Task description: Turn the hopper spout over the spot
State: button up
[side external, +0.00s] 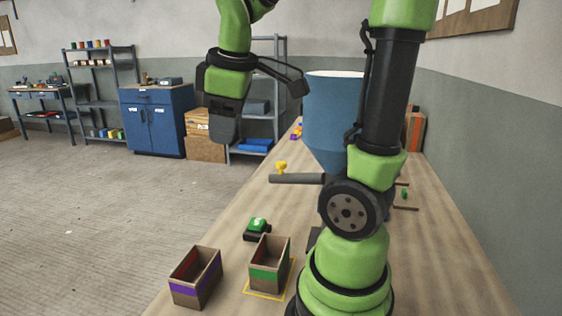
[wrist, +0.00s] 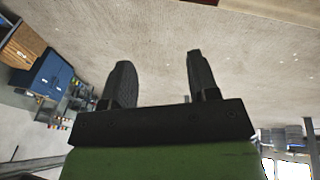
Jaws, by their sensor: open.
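The blue hopper (side external: 330,105) stands on the bench behind my arm, its lower part partly hidden. Its grey spout (side external: 298,179) sticks out level to the left, with a yellow knob (side external: 281,166) on top near its free end. A yellow square outline (side external: 262,296) marks a spot at the bench's near end. A wooden box with a green band (side external: 263,272) stands on it. The spout's end is farther back than this spot. My gripper (side external: 225,132) hangs open and empty, left of the hopper and above the spout.
A wooden box with a purple band (side external: 194,280) stands left of the green-banded one. A small green-and-black object (side external: 257,228) lies behind them. Small items (side external: 404,193) lie right of my arm. A blue cabinet (side external: 155,120) and shelves stand far off across open floor.

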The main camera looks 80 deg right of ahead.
jog(key=d+f+n+g+h, duration=0.1)
jog(key=d+f+n+g, duration=0.15)
jog(key=d, duration=0.65)
jog(key=n+g, duration=0.4)
send_near(280, 163)
jog(key=shift+n+t, duration=0.25)
jog(key=x, duration=0.9)
jog(key=shift+s, duration=0.25)
grip_shut()
